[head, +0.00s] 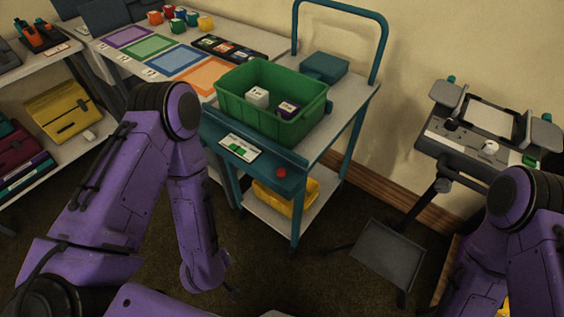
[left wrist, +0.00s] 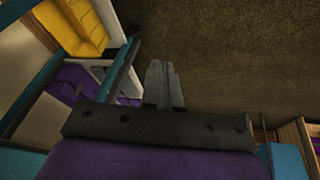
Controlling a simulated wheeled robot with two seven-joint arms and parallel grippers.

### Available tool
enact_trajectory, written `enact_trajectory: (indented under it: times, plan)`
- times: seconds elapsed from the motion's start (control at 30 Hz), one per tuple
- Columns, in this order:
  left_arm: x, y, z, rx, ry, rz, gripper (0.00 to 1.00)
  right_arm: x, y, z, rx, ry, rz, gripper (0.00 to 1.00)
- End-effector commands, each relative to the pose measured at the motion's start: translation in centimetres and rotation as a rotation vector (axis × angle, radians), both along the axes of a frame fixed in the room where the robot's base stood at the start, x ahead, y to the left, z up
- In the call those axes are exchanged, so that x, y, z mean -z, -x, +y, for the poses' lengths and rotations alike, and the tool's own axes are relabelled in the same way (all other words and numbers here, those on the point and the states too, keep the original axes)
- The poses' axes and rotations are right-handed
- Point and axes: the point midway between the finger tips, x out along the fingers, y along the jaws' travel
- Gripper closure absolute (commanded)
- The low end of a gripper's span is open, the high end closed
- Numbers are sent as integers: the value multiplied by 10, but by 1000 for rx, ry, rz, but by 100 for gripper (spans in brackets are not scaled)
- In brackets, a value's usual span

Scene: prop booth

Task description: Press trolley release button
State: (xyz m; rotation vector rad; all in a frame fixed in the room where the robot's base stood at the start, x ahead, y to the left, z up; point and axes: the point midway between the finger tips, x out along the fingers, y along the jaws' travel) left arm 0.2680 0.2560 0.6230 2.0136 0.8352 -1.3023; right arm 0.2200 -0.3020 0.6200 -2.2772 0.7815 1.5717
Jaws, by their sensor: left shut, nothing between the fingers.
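The trolley (head: 343,115) has a teal frame, a grey top and a tall push handle. A red button (head: 281,173) sits on the teal front ledge at its near corner, beside a white label plate (head: 240,148). My left arm reaches down in front of the trolley, left of the button. In the head view the left gripper is mostly hidden low near the floor, below the ledge and apart from the button. In the left wrist view the left gripper (left wrist: 164,84) has its fingers together and empty, over brown carpet. The button does not show there. My right gripper is out of view.
A green bin (head: 320,110) with two small boxes stands on the trolley. A yellow tray (head: 272,199) is on its lower shelf. A table with coloured mats (head: 166,61) stands behind left. A grey stand (head: 430,143) is at right. Open carpet lies in front.

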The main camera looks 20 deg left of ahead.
Motion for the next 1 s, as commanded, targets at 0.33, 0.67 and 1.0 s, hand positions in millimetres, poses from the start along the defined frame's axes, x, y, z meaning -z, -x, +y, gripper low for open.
enact_trajectory:
  times: [0.33, 0.67, 1.0]
  plan:
    - [-185, -157, -87, -660, 597, -292, 100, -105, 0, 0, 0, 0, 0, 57]
    - [-297, -232, -112, -937, 943, -381, 100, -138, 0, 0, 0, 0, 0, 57]
    - [-302, -236, -113, -953, 965, -384, 100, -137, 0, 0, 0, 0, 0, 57]
